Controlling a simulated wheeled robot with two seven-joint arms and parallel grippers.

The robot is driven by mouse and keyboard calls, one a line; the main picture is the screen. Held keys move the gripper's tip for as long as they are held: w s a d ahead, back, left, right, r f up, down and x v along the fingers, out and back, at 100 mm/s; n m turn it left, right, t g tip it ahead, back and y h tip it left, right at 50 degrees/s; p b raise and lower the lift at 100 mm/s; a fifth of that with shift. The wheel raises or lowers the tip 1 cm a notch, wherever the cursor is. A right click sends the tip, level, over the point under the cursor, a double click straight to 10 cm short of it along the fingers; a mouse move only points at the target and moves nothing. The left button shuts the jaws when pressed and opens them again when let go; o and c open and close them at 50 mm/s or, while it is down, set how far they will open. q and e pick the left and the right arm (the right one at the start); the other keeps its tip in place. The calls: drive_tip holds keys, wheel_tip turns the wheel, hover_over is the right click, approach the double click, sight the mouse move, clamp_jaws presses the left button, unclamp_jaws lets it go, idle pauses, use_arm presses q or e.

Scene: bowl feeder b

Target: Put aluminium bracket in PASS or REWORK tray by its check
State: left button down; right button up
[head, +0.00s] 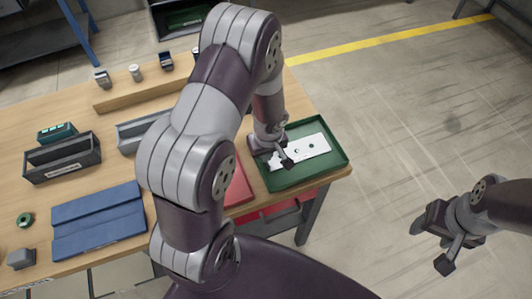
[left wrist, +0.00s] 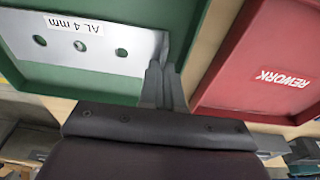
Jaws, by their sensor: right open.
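The aluminium bracket (head: 306,150) is a pale metal plate with dark holes, in the green tray (head: 338,152). In the left wrist view the bracket (left wrist: 75,50) carries a label reading "AL 4 mm". My left gripper (head: 280,155) is at the bracket's near left end. In the left wrist view its fingers (left wrist: 163,84) are close together on the bracket's end flange. I cannot tell whether the bracket touches the tray floor. The red REWORK tray (head: 240,187) is partly hidden by my left arm; its label shows in the left wrist view (left wrist: 285,78). My right gripper (head: 435,247) is open and empty.
A wooden ledge (head: 125,97) with small items runs along the back. Floor right of the table is clear.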

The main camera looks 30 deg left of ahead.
use_arm(q)
drive_tip(key=shift+s+f+b, duration=0.1)
drive_tip(key=shift+f+b, duration=0.1)
drive_tip(key=shift+b, duration=0.2)
drive_tip(key=c, duration=1.6)
unclamp_jaws()
drive_tip(key=shift+r, duration=0.1)
drive_tip(key=r+p, duration=0.1)
drive_tip(key=r, duration=0.1)
drive_tip(key=r+p, duration=0.1)
drive_tip(key=r, duration=0.1)
drive_tip(key=shift+d+r, duration=0.2)
drive_tip(key=shift+r, duration=0.15)
drive_tip(key=s+d+r+m, duration=0.1)
drive_tip(key=s+r+m, duration=0.2)
drive_tip(key=s+d+r+m, duration=0.2)
drive_tip(key=s+r+m, duration=0.1)
drive_tip(key=r, duration=0.1)
drive_tip(key=s+d+r+m+h, duration=0.1)
drive_tip(key=s+d+r+m, duration=0.1)
drive_tip(key=r+m, duration=0.2)
drive_tip(key=shift+s+r, duration=0.15)
drive_tip(key=shift+s, duration=0.25)
